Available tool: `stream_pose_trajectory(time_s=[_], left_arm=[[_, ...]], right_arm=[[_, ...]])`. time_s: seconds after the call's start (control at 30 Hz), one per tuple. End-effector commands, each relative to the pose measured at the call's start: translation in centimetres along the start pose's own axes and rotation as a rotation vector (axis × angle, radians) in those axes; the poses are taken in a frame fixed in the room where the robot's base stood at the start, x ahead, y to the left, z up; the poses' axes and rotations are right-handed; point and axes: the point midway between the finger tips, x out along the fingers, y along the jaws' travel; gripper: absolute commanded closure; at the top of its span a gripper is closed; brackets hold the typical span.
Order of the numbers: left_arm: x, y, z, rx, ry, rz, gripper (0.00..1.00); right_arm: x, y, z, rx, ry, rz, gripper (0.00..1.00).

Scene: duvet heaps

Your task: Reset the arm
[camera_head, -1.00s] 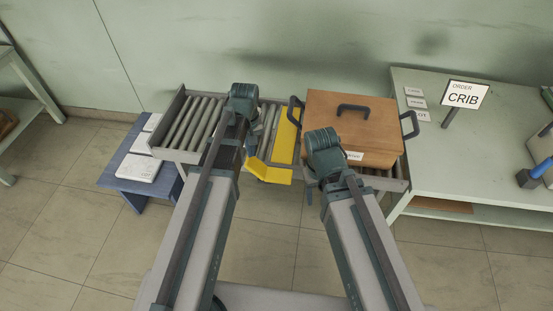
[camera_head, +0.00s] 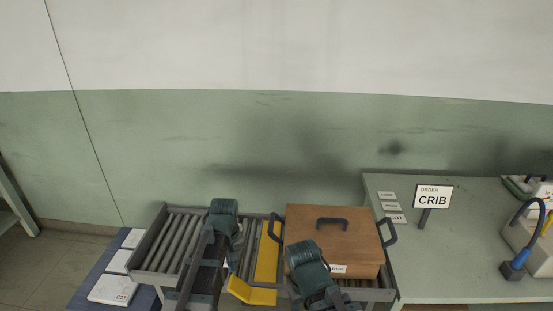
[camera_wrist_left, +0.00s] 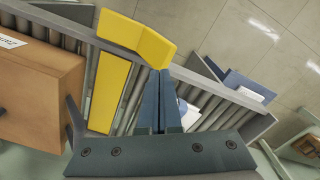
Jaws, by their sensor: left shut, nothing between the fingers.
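My left arm's dark green wrist (camera_head: 223,215) is over the roller conveyor (camera_head: 165,245), left of the yellow bracket (camera_head: 266,255). In the left wrist view my left gripper (camera_wrist_left: 167,75) is shut and empty, its blue-grey fingers side by side. Its tips appear close to the angled end of the yellow bracket (camera_wrist_left: 150,40); whether they touch I cannot tell. My right arm's wrist (camera_head: 308,265) is in front of the brown case (camera_head: 330,235). The right gripper's fingers are hidden by the arm, so their opening does not show.
The brown case has dark handles and sits on the conveyor's right part. A green table (camera_head: 460,270) at right holds an ORDER CRIB sign (camera_head: 432,196), small labels and a blue-ended cable device (camera_head: 518,262). A blue stand (camera_head: 90,290) with white cards is at left.

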Motion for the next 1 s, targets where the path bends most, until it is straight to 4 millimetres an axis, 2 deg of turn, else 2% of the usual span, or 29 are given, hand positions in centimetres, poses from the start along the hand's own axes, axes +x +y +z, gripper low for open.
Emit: stream_pose_trajectory(time_s=[0.07, 0.2, 0.3, 0.43, 0.6, 0.87, 1.0], left_arm=[[0.0, 0.6, 2.3, 0.079, -0.001, -0.010, 1.00], [0.0, 1.9, 8.7, 0.352, -0.004, -0.046, 1.00], [-0.1, 2.4, 12.7, 0.543, -0.008, -0.074, 1.00], [-0.1, 2.5, 16.1, 0.723, -0.013, -0.099, 1.00], [-0.1, 2.6, 17.4, 0.810, -0.016, -0.113, 1.00], [-0.1, 2.7, 17.2, 0.811, -0.016, -0.111, 1.00], [-0.1, 3.8, 16.3, 0.845, -0.007, -0.088, 1.00]], right_arm=[[0.0, 0.0, 0.0, 0.000, 0.000, 0.000, 0.43], [0.0, 0.0, 0.0, 0.000, 0.000, 0.000, 0.43], [0.0, 0.0, 0.0, 0.000, 0.000, 0.000, 0.43], [0.0, 0.0, 0.0, 0.000, 0.000, 0.000, 0.43], [0.0, 0.0, 0.0, 0.000, 0.000, 0.000, 0.43], [0.0, 0.0, 0.0, 0.000, 0.000, 0.000, 0.43], [0.0, 0.0, 0.0, 0.000, 0.000, 0.000, 0.43]])
